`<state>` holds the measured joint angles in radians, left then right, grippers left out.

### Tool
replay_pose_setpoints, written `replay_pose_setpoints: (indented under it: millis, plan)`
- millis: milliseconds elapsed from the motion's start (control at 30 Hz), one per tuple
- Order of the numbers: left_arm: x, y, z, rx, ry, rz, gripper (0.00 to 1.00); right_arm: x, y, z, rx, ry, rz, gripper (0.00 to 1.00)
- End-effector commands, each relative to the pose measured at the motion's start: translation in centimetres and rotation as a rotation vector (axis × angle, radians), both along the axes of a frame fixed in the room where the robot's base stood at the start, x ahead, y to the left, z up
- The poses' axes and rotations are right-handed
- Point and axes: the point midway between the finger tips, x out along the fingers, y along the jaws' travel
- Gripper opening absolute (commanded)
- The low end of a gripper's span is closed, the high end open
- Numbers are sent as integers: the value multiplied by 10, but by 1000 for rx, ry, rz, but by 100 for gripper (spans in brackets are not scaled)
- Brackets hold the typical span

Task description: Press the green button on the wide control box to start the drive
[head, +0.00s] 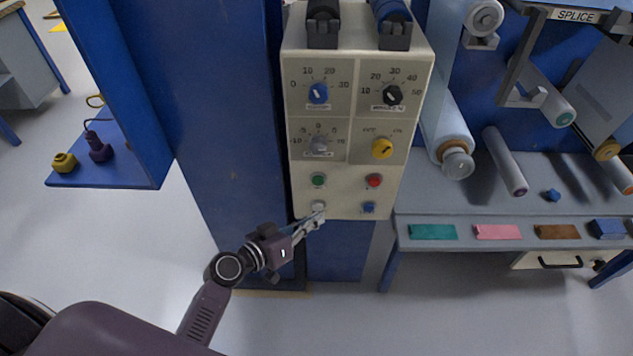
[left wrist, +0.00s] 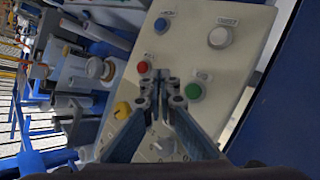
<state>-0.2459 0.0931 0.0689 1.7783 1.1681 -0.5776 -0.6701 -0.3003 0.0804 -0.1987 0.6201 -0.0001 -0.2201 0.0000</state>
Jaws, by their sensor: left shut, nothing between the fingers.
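The wide control box (head: 345,150) is a cream panel on a blue post in the middle of the head view. Its green button (head: 319,180) is at the lower left of the panel; it also shows in the left wrist view (left wrist: 193,92). My left gripper (head: 320,219) is shut and empty. In the head view its tips overlap the panel's bottom edge, just below the white button (head: 318,205). In the left wrist view the shut fingers (left wrist: 160,78) appear between the green button and the red button (left wrist: 143,68). Contact with the panel cannot be told. My right gripper is not visible.
A blue button (head: 369,208) and several knobs share the panel. A bench (head: 460,195) with rollers and coloured blocks stands to the right. A blue shelf (head: 120,160) with yellow and purple weights is at left. Open floor lies between shelf and post.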

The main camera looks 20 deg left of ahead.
Motion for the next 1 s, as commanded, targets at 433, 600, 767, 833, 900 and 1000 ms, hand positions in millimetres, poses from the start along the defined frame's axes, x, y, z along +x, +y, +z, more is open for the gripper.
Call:
replay_pose_setpoints:
  millis: [433,600,767,833,900,1000]
  plan:
    - [30,9,0,0,0,2,0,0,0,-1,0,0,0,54]
    - [54,16,-1,0,1,2,0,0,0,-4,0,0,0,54]
    - [71,21,-3,0,0,1,0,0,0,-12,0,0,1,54]
    - [77,22,-3,1,0,1,0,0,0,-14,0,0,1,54]
    - [81,23,-2,1,1,0,0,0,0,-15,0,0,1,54]
    - [84,24,-2,0,2,1,0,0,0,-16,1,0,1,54]
